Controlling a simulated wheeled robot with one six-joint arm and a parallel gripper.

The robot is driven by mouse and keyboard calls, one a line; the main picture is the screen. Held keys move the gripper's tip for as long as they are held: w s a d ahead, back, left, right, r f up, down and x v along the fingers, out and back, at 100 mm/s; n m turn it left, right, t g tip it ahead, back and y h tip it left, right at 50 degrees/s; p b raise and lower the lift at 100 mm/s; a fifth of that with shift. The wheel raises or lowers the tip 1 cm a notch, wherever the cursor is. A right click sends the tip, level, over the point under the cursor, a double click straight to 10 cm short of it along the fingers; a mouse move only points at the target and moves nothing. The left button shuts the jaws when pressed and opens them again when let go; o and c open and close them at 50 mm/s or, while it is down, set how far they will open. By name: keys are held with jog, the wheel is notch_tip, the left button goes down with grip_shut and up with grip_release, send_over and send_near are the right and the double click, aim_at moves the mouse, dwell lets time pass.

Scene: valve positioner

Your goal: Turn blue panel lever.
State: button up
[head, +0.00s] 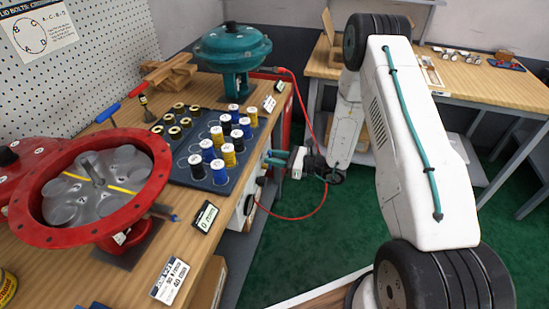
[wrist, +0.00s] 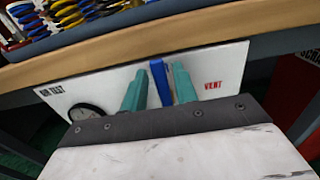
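The blue lever (wrist: 160,80) stands out from a white panel (wrist: 225,65) in the wrist view, tilted slightly. The panel is marked AIR TEST at left and VENT at right. My gripper (wrist: 159,85) has its two teal fingers on either side of the lever, with narrow gaps visible beside it. It looks open, around the lever rather than shut on it. In the head view my gripper (head: 273,158) reaches left to the bench front, and the lever cannot be made out there.
A round gauge (wrist: 86,112) sits on the panel, left of the fingers. The wooden bench edge (wrist: 140,37) runs just above. In the head view a red hose (head: 318,195) hangs close to my gripper. Spools stand on a dark board (head: 185,172) on the bench. Green floor (head: 310,245) is clear.

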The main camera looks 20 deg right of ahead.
grip_shut()
